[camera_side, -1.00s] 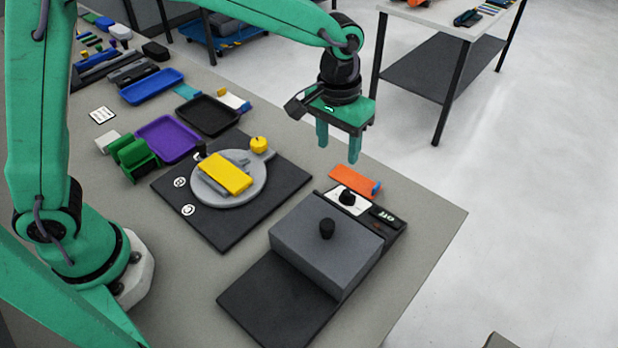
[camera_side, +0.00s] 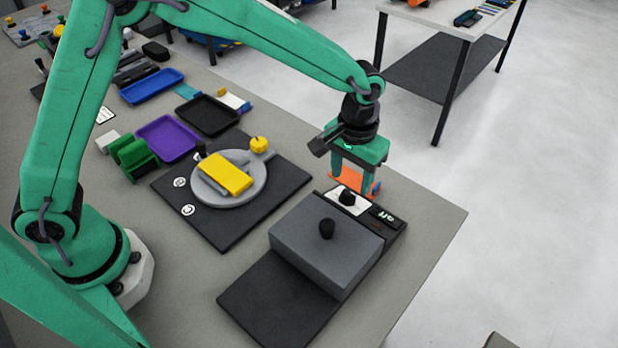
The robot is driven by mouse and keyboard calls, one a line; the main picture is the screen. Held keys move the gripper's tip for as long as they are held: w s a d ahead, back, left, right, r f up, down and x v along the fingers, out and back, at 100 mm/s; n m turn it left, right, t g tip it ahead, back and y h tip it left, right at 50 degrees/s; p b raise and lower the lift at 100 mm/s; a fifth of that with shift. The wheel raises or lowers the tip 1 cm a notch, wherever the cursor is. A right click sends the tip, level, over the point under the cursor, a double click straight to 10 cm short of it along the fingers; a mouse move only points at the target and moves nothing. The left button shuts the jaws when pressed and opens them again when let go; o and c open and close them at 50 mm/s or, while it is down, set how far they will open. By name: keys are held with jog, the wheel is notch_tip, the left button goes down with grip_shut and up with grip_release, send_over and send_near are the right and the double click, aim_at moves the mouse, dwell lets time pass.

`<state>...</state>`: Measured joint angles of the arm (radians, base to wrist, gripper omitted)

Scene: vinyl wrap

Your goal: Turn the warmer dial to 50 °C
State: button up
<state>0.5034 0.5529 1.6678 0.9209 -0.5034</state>
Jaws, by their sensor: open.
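The warmer (camera_side: 325,243) is a dark grey box with a black knob (camera_side: 327,229) on its top, on a black base at the right front of the table. Its dial (camera_side: 347,197) is a small black knob on a white plate at the back edge, beside a small black display that seems to read "off". The dial's marks are too small to read. My gripper (camera_side: 353,187) is open, pointing down just behind the dial. Its fingers are in front of the orange block and do not visibly grip anything. Whether they touch the block I cannot tell.
The orange block (camera_side: 351,176) with a blue end lies behind the warmer. A round grey plate (camera_side: 257,192) with a yellow block (camera_side: 228,172) sits on a black board to the left. Purple (camera_side: 168,139), black and blue trays stand farther back. The table's right edge is close.

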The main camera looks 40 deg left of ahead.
aim_at(349, 192)
jog(key=shift+f, duration=2.15)
jog(key=shift+c, duration=0.2)
jog(key=c, duration=0.9)
